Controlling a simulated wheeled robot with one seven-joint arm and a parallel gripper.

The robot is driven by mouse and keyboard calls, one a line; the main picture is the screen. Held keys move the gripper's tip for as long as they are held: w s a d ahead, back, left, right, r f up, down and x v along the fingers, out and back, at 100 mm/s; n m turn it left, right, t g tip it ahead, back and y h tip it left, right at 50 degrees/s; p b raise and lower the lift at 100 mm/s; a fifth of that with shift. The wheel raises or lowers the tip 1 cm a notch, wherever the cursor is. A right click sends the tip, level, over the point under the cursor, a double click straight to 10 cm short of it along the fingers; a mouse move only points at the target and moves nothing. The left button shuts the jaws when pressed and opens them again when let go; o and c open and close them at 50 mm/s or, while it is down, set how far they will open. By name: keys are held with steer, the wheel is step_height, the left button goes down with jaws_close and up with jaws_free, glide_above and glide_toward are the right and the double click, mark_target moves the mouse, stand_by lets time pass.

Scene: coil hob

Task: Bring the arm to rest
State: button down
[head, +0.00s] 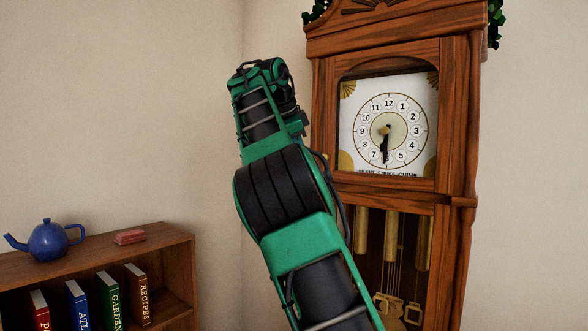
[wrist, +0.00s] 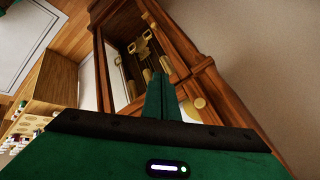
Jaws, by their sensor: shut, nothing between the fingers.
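My arm rises from the bottom of the head view, its green and black links in front of the left side of the clock. My gripper is not clear in the head view. In the wrist view my gripper (wrist: 162,97) points at the tall wooden clock, with its green fingers together and nothing between them. The clock (head: 391,187) stands behind my arm in the head view. It also shows tilted in the wrist view (wrist: 178,42). I cannot tell the gap between fingers and clock.
A low bookcase (head: 190,240) stands at the left with a blue teapot (head: 50,241) and a small red object (head: 130,237) on top. Several books stand in it. The wall above it is bare. Green leaves (head: 494,24) hang by the clock's top.

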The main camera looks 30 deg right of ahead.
steer(key=shift+s+a, duration=0.1)
steer(key=shift+a, duration=0.15)
steer(key=s+d+f+n+g+y, duration=0.2)
steer(key=s+d+f+n+y, duration=0.1)
steer(key=s+d+f, duration=0.8)
steer(key=s+d+f+n+y, duration=0.2)
steer(key=s+f+n, duration=0.1)
steer(key=s+f, duration=0.4)
steer(key=s+a+f+n+y, duration=0.1)
steer(key=s+a+f+n, duration=0.4)
steer(key=s+a+f, duration=0.4)
steer(key=s+a+f+n, duration=0.5)
steer(key=s+a+f, duration=0.4)
steer(key=s+f, duration=0.4)
steer(key=shift+s+a+f+n+y, duration=0.2)
steer(key=shift+s+a+n+y, duration=0.15)
steer(key=shift+s, duration=0.7)
